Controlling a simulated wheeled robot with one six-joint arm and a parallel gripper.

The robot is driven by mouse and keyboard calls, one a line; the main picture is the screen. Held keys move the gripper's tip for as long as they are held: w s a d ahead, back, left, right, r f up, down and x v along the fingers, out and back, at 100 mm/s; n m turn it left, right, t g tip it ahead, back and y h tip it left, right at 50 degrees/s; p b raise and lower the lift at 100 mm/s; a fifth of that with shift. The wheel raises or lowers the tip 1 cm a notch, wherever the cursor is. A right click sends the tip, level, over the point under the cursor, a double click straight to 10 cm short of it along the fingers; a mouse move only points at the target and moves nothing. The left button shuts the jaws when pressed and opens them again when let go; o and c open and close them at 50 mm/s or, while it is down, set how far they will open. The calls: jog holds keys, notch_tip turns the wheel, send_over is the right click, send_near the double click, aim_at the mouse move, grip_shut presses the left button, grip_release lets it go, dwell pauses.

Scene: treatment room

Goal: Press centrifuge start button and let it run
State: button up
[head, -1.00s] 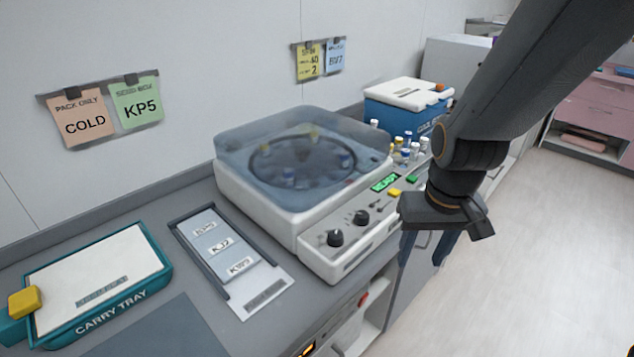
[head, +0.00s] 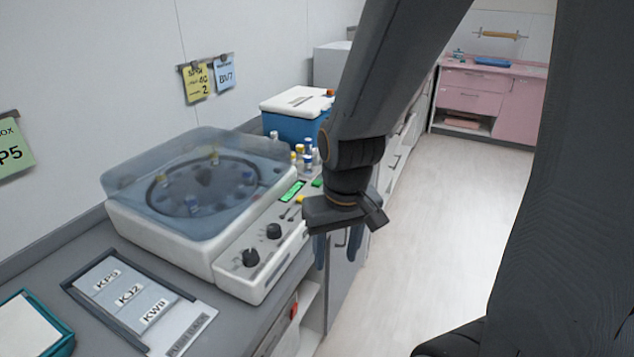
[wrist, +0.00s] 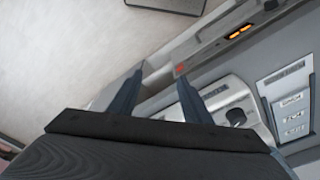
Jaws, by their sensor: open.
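The white centrifuge (head: 165,242) stands on the grey counter in the head view, its clear bluish lid (head: 140,180) down over a dark rotor with several coloured caps. Its front panel has two black knobs (head: 273,231), a lit green display (head: 292,191), a yellow button (head: 300,199) and a green button (head: 317,183). My gripper (head: 338,255) is open and empty, fingers pointing down, in front of and to the right of the panel, apart from it. The wrist view shows both blue fingers (wrist: 160,80) spread, with one black knob (wrist: 236,116) beyond the right finger.
Several capped vials (head: 306,157) stand behind the panel, near a blue cooler box (head: 290,126) with a white lid. A label rack (head: 92,311) lies front left of the centrifuge, beside a teal tray (head: 62,347). The floor (head: 440,210) at right is clear; pink cabinets (head: 470,99) stand far back.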

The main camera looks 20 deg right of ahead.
grip_shut()
dwell(1.7)
